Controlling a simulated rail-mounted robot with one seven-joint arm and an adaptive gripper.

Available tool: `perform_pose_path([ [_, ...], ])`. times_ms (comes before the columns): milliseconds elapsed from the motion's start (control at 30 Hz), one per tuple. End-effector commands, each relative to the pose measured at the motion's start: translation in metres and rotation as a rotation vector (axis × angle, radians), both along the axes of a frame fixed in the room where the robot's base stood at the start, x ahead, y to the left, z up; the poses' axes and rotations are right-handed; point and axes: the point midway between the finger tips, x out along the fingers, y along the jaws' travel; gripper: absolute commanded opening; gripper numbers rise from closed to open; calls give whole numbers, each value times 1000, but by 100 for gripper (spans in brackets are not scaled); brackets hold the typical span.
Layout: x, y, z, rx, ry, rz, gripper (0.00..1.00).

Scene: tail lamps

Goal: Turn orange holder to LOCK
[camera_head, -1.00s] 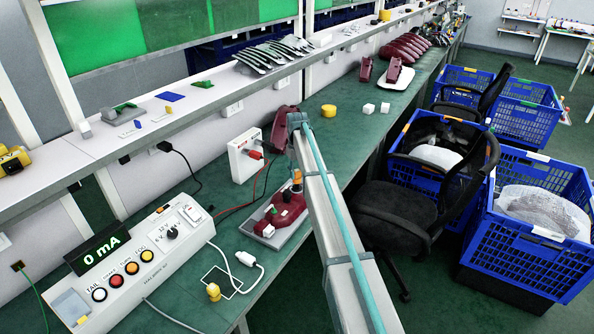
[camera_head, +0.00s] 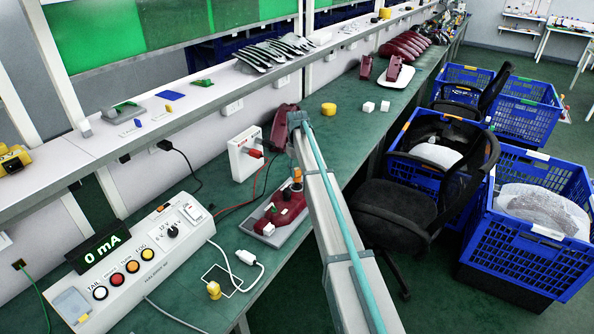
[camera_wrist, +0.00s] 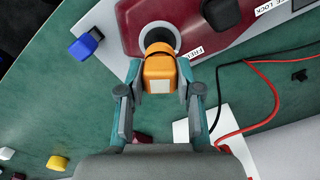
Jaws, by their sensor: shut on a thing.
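The orange holder (camera_wrist: 160,68) sits in a round grey socket on the dark red tail lamp (camera_wrist: 195,22) in the wrist view. My gripper (camera_wrist: 158,90) is shut on the holder, one finger on each side. A white label reading FREE lies beside the socket, and a second label, partly cut off and ending in LOCK, is at the top right. In the head view the orange holder (camera_head: 297,180) stands upright in the red lamp (camera_head: 283,215), which rests on a grey plate (camera_head: 249,226). My arm hides part of the lamp, and my fingers are hard to make out there.
A white test box (camera_head: 100,283) showing 0 mA stands at the front left. A white socket box (camera_head: 243,155) with red and black leads is behind the lamp. A white cable plug (camera_head: 247,258) lies nearby. Blue crates (camera_head: 530,225) and a chair (camera_head: 405,215) stand right of the bench.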

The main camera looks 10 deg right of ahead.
Motion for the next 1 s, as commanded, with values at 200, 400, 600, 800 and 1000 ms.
perform_pose_path([
  [200,0,0,-4,0,0,0,0],
  [400,0,0,-10,0,0,0,0],
  [600,0,0,-17,0,0,0,0],
  [800,0,0,-23,0,0,0,0],
  [1000,0,0,-29,0,0,0,0],
])
